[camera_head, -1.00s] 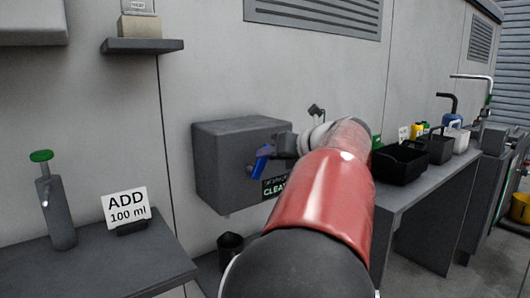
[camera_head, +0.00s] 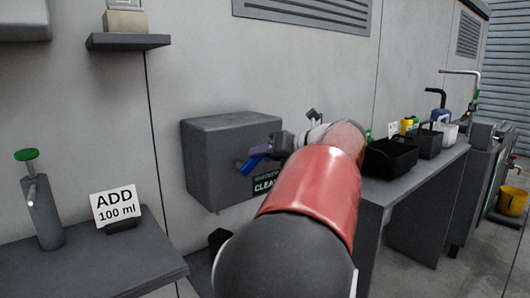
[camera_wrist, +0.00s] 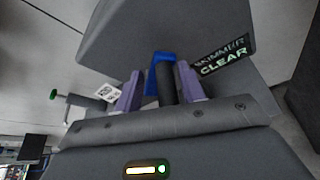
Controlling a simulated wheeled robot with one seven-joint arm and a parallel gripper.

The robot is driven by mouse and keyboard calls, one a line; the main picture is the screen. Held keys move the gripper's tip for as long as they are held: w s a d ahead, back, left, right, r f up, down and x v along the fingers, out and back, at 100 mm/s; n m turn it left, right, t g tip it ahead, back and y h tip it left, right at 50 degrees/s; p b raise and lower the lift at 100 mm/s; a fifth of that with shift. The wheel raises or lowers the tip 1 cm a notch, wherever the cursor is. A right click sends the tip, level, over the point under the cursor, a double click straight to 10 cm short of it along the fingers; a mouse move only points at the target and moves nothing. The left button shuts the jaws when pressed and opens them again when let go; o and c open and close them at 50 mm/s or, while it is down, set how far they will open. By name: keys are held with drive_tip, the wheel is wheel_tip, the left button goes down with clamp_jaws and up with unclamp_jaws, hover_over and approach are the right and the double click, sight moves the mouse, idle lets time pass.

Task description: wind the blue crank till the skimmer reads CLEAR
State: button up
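The blue crank (camera_head: 252,164) is on the front of the grey skimmer box (camera_head: 215,165) on the wall. In the wrist view the blue crank (camera_wrist: 158,68) and a dark grey post are between the purple fingers of my gripper (camera_wrist: 158,78). The fingers are apart, with a visible gap on the left of the post. In the head view my red arm hides most of my gripper (camera_head: 273,148). The skimmer display (camera_wrist: 222,56) reads SKIMMER CLEAR in green letters in the wrist view; the head view shows part of the word.
A grey bench at the left holds a green-topped dispenser (camera_head: 42,205) and an ADD 100 ml sign (camera_head: 115,204). A black cup (camera_head: 219,240) is below the box. To the right, a bench (camera_head: 415,185) carries black baskets (camera_head: 390,158), a white one and bottles.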

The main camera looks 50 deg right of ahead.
drive_tip(key=shift+w+a+r, duration=0.1)
drive_tip(key=shift+a+r, duration=0.1)
drive_tip(key=shift+r, duration=0.05)
drive_tip(key=v, duration=0.7)
drive_tip(key=shift+s, duration=0.4)
drive_tip(key=shift+d, duration=0.1)
drive_tip(key=shift+c, duration=0.2)
